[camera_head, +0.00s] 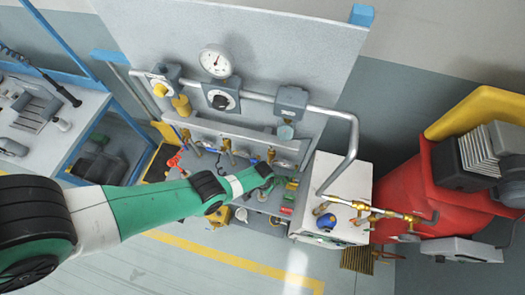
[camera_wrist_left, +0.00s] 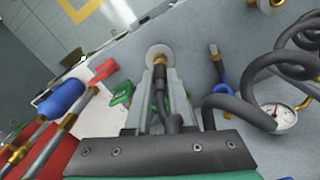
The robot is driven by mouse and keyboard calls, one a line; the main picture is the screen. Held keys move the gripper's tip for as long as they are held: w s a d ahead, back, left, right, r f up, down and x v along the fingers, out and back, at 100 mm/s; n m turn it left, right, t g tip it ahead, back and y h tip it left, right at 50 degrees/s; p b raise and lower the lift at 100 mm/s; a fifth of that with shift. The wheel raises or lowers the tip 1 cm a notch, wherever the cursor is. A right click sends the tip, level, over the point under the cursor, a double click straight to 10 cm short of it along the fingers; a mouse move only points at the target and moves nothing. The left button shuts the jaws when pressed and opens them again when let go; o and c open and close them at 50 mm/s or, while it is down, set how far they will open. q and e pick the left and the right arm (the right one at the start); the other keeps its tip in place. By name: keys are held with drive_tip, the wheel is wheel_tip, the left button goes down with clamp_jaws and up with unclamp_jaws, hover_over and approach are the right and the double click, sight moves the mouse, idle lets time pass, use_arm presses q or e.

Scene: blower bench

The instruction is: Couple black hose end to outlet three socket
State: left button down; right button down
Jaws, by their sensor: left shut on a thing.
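My left gripper (camera_wrist_left: 166,82) is shut on the black hose (camera_wrist_left: 167,108), whose end lies between the long grey fingers. A brass piece (camera_wrist_left: 157,63) shows at the fingertips, right against a pale round socket flange (camera_wrist_left: 160,52) on the grey surface. I cannot tell whether the hose end is seated in it or just in front of it. In the head view my left gripper (camera_head: 265,178) is low at the bench front, near the right end of the row of brass outlets (camera_head: 228,152); the hose end is hidden there. My right gripper is not in view.
A white box (camera_head: 335,180) stands right of the bench.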

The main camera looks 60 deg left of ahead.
use_arm(q)
drive_tip(key=shift+f+b, duration=0.95)
drive_tip(key=shift+f, duration=0.05)
idle(0.8)
drive_tip(key=c, duration=0.7)
unclamp_jaws()
